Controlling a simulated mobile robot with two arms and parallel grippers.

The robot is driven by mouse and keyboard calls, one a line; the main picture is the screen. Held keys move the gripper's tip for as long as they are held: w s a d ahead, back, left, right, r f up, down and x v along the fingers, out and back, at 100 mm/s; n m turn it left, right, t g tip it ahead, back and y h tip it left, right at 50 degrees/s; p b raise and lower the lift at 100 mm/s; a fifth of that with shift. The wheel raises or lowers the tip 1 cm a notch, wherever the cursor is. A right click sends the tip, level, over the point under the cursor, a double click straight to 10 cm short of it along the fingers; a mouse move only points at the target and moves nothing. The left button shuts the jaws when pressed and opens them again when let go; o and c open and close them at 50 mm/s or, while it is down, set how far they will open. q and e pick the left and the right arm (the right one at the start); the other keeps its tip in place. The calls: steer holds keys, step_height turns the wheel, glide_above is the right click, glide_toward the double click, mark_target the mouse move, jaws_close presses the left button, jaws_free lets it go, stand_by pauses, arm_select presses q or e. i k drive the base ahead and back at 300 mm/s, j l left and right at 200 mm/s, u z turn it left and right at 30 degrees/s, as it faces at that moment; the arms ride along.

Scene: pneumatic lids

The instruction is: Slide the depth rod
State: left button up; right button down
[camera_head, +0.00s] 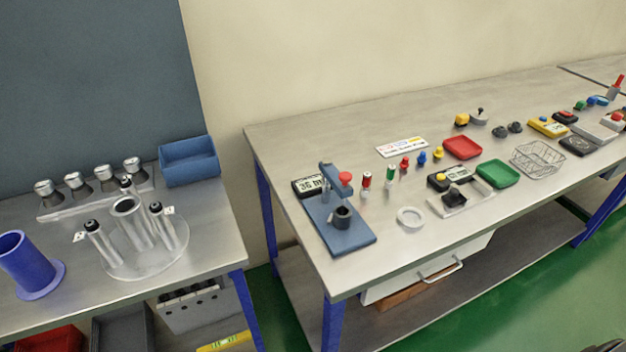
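A blue gauge stand (348,238) stands near the left end of the right-hand bench. It has an upright post with an arm, a red knob (345,178) at the arm's end, and a dark cylindrical cup (342,216) on its base below the knob. A small digital display (308,186) sits at the back left of the stand, its digits too small to read surely. I cannot clearly make out a depth rod; a thin one may be at the stand. Neither of my grippers is in view.
The bench (400,250) holds a white ring (410,217), a red tray (463,147), a green tray (498,174), a wire basket (538,160) and several small coloured parts. A left bench holds metal cylinders (130,222), a blue bin (189,161) and a blue tube (27,265). A gap separates the benches.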

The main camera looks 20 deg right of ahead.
mark_target(346, 177)
steer(key=i+j+z, duration=0.25)
steer(key=z, duration=0.2)
steer(key=i+j+z, duration=0.2)
steer(key=j+z, duration=0.25)
steer(key=i+j+z, duration=0.15)
steer(key=j+z, duration=0.3)
steer(key=k+l, duration=0.3)
steer(key=k, duration=0.2)
steer(key=i+j, duration=0.3)
steer(key=i, duration=0.2)
